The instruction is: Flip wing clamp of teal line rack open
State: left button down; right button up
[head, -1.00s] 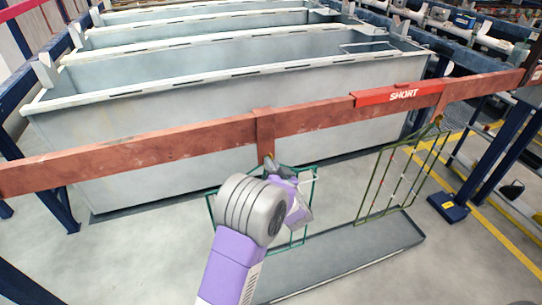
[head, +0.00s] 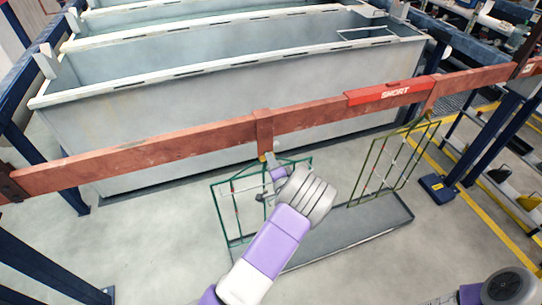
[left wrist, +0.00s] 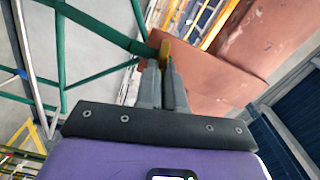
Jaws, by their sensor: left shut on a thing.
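The teal line rack (head: 217,208) hangs by a hook from the red-brown beam (head: 140,158), left of the middle in the head view. Its teal bars (left wrist: 95,25) also show in the left wrist view. The wing clamp (left wrist: 165,48) is a small yellow piece at the top of the rack, against the beam. My left gripper (head: 272,166) is up at the clamp. In the left wrist view its fingers (left wrist: 165,72) are nearly together, with the clamp at their tips. Whether the clamp is open or closed cannot be told. My right gripper is not in view.
A second, olive-green rack (head: 357,178) hangs to the right, under the red "SHORT" label (head: 393,93). A grey drip tray (head: 398,222) lies on the floor below both racks. Large grey tanks (head: 160,110) stand behind the beam.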

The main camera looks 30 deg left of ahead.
pick_arm(q)
jog(key=shift+m+p, duration=0.6)
jog(key=shift+m, duration=0.6)
jog(key=shift+f+m, duration=0.1)
jog(key=shift+m, duration=0.2)
jog(key=c, duration=1.3)
grip_release()
jog(key=shift+o, duration=0.2)
jog(key=v, duration=0.7)
jog(key=shift+s+d, duration=0.15)
jog(key=shift+d, duration=0.1)
